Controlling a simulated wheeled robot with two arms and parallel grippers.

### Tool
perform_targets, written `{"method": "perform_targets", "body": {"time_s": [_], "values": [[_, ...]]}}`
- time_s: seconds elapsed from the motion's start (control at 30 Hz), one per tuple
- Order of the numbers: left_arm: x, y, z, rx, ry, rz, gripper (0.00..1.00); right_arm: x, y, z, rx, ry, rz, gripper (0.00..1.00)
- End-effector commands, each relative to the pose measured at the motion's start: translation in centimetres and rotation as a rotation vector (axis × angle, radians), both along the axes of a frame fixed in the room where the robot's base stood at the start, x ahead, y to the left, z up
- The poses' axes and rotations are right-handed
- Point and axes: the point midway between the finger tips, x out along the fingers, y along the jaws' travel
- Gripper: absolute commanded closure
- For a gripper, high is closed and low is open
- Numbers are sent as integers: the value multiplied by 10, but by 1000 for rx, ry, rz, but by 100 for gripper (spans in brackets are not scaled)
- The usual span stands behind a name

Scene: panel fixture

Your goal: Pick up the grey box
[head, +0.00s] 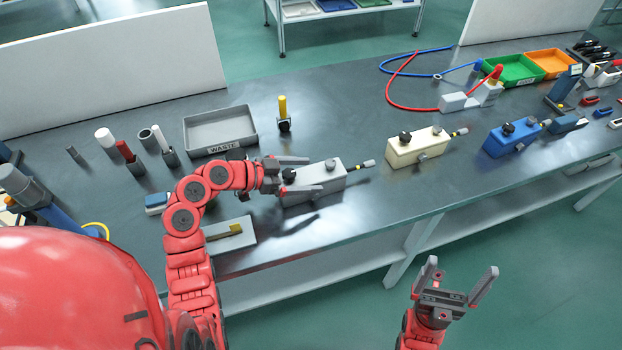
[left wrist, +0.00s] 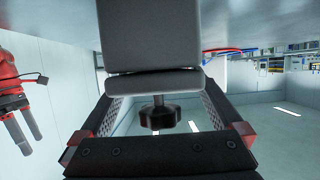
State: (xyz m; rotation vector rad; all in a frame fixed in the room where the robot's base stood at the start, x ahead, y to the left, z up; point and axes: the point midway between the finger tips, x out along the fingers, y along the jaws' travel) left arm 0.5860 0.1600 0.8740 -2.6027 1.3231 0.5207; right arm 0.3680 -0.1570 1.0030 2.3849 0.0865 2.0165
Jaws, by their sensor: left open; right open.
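My right gripper (head: 457,284) is open and empty in front of the table edge.
A cream box (head: 418,148) and a blue box (head: 513,138) stand to the right. A grey waste tray (head: 220,131) and a yellow-handled tool (head: 283,113) stand behind. A light plate (head: 229,236) lies near the front edge. Cups and cylinders stand at left.

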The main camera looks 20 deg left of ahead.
Motion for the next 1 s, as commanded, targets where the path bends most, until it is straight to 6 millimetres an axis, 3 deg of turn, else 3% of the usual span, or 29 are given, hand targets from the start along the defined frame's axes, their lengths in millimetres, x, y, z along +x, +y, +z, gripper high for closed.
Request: {"method": "perform_targets", "body": {"time_s": [0.1,0.37,0.9,0.93,1.0], "values": [[7,-11,-3,0,-2,-2,0,0,0,4,0,0,0,0],[9,-12,-6,1,-3,2,0,0,0,3,0,0,0,0],[9,-12,-6,0,-2,1,95,0,0,3,0,0,0,0],[9,-12,-6,0,-2,1,100,0,0,3,0,0,0,0],[9,-12,-6,0,-2,1,100,0,0,3,0,0,0,0]]}}
